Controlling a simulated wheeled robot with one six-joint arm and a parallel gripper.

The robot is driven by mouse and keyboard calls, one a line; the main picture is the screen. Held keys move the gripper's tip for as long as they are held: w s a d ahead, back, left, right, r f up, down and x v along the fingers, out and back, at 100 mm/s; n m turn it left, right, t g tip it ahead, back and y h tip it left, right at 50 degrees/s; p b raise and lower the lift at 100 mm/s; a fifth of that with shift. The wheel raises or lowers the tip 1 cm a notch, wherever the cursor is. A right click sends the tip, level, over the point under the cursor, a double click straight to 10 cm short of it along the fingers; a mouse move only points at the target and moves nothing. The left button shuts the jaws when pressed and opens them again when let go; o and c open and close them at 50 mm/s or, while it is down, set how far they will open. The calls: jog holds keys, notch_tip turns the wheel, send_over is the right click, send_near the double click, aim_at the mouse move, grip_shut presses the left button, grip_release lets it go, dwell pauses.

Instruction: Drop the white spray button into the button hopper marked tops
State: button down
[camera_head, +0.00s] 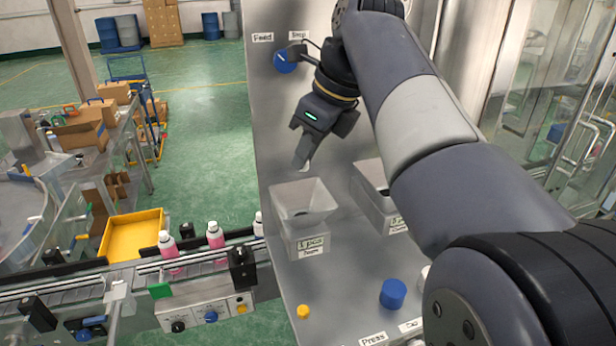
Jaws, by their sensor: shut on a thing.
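My gripper (304,164) is shut and points down at the panel, above the left hopper. A small whitish bit (307,167) shows at its fingertips; it looks like the white spray button, mostly hidden by the fingers. The left grey hopper (305,240) is open at the top and has a label that I cannot read clearly. A second grey hopper (370,192) stands to its right, partly behind my arm, with a label that is cut off and unclear. I cannot tell from the labels which hopper is marked tops.
A blue knob (286,61) sits on the upright panel, left of my wrist. A blue button (393,293) and a yellow button (303,311) are at the front. Pink bottles (215,236) with white tops stand on the conveyor (200,264), near a yellow tray (132,236).

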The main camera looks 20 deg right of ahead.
jog(key=shift+f, duration=2.4)
jog(key=shift+f, duration=0.25)
jog(key=shift+f, duration=0.35)
jog(key=c, duration=1.3)
grip_release()
jog(key=shift+c, duration=0.2)
jog(key=shift+r, duration=0.55)
jog(key=v, duration=1.2)
jog(key=shift+w+a, duration=0.1)
